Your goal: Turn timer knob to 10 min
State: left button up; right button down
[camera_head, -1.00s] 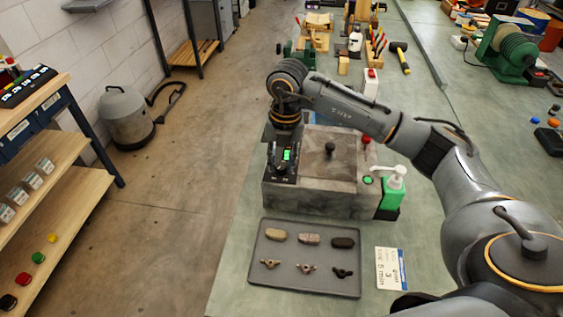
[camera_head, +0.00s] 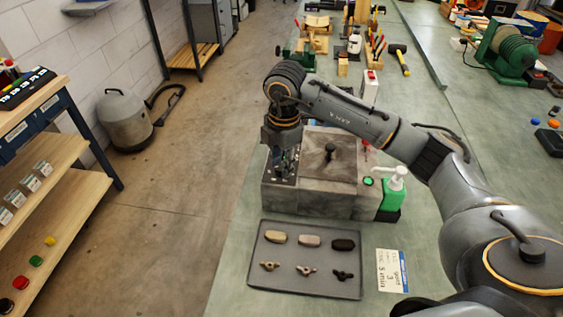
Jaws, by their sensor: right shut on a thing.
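The grey drum machine (camera_head: 325,200) stands on the bench, with a lid and black knob on top. My right gripper (camera_head: 283,172) points down at the control panel on the left part of the machine. Its fingers are close together there, shut on what appears to be the timer knob. The knob itself is hidden behind the fingers, so its setting and marks cannot be read. My left gripper is out of view.
A grey tray (camera_head: 308,287) with several stones and small metal parts lies in front of the machine. A green pump bottle (camera_head: 391,192) stands at its right. A written card (camera_head: 391,271) lies beside the tray. A green button (camera_head: 368,181) sits on the machine.

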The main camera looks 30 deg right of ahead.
jog(key=shift+m, duration=0.8)
jog(key=c, duration=1)
grip_release()
jog(key=shift+r, duration=0.1)
jog(key=r, duration=1.2)
jog(key=shift+s, duration=0.35)
jog(key=shift+f, duration=0.15)
